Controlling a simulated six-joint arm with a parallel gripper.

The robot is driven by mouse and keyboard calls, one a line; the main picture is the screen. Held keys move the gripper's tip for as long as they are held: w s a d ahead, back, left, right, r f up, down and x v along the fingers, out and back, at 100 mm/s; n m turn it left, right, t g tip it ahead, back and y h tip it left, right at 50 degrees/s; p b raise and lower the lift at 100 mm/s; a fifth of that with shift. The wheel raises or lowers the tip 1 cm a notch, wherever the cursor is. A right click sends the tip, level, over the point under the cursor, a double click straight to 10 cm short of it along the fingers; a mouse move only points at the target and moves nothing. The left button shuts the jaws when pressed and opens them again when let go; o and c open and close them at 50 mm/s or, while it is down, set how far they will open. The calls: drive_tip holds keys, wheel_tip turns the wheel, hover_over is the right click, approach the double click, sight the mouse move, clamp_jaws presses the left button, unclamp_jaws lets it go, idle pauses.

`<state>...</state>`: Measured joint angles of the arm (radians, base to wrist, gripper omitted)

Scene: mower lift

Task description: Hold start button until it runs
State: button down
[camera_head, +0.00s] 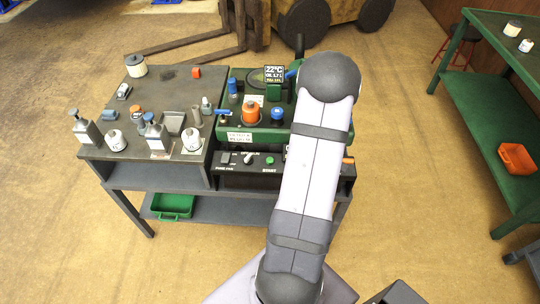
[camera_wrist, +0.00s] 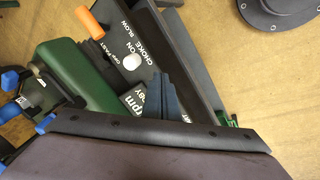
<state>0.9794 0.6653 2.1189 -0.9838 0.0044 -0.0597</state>
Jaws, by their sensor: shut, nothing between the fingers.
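The green start button (camera_head: 269,161) sits on the dark control panel (camera_head: 232,181) at the front of the green machine (camera_head: 228,131) in the head view, just above its START label. My arm covers the right part of the panel there, and my gripper is hidden behind it. In the wrist view, my gripper (camera_wrist: 159,78) shows as dark fingers brought together, empty, over the panel (camera_wrist: 176,60). A white knob (camera_wrist: 132,62) is just beyond the fingertips. I cannot see the start button in the wrist view, so contact cannot be told.
Bottles and cups crowd the grey bench (camera_head: 95,145) at left. An orange part (camera_head: 250,112) and blue knob (camera_head: 278,113) top the machine. A green bench (camera_head: 500,90) stands at right, with open floor between.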

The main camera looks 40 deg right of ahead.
drive_tip(key=w+r+n+t, duration=0.4)
drive_tip(key=w+n, duration=0.1)
drive_tip(key=w, duration=0.5)
wheel_tip(320, 180, up, 3)
drive_tip(key=n+t+y, duration=0.3)
hover_over(272, 162)
drive_tip(key=shift+r, duration=0.15)
drive_tip(key=shift+d, duration=0.1)
wheel_tip(272, 162, down, 7)
drive_tip(key=b, duration=0.7)
drive_tip(key=shift+f+b, duration=0.9)
drive_tip(key=shift+f, duration=0.05)
drive_tip(key=shift+f, duration=0.1)
idle(0.3)
drive_tip(key=shift+f, duration=0.3)
